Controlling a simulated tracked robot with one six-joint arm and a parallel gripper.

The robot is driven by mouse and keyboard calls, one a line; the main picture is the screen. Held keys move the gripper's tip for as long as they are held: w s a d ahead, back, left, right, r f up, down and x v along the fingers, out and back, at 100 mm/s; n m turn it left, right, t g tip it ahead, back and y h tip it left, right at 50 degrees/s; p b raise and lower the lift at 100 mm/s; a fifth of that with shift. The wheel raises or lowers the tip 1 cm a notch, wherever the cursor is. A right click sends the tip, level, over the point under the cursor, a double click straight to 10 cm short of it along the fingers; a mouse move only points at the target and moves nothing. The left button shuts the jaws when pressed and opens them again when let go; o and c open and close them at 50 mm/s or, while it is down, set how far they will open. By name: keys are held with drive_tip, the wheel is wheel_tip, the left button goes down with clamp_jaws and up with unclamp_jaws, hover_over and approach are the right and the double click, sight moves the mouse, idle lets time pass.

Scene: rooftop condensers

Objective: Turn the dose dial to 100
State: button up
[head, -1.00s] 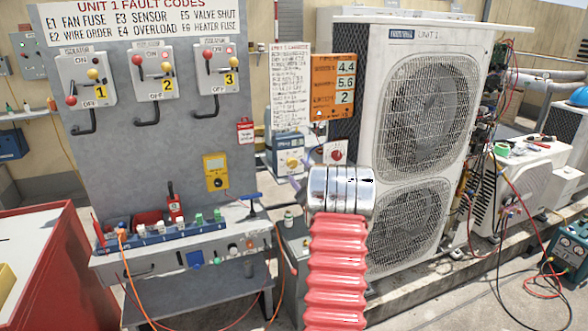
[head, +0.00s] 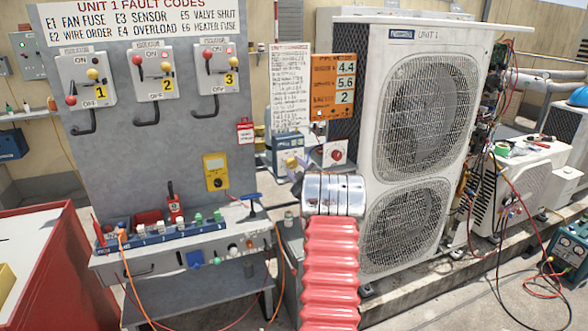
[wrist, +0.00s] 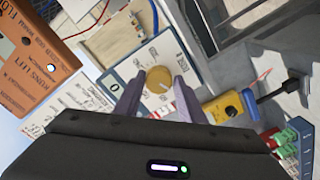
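The yellow dose dial (wrist: 158,79) is on a white panel, and the small display (wrist: 115,86) beside it reads 0. In the wrist view my gripper (wrist: 158,84) is open, with one purple finger on each side of the dial. Narrow gaps seem to show between the fingers and the dial; I cannot tell how deep the fingertips reach. In the head view the dosing unit (head: 290,143) stands behind my wrist, left of the big condenser, and my gripper (head: 296,164) covers its lower front. The dial is mostly hidden there.
A red button on a white plate (head: 336,154) is just right of my gripper. The orange reading board (head: 333,86) hangs above. The condenser (head: 415,140) stands close on the right, the isolator panel (head: 150,130) and its bench on the left.

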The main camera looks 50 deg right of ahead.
drive_tip(key=c, duration=0.6)
drive_tip(key=shift+a+f, duration=0.1)
drive_tip(key=shift+a, duration=0.1)
drive_tip(key=shift+c, duration=0.2)
drive_tip(key=shift+d, duration=0.1)
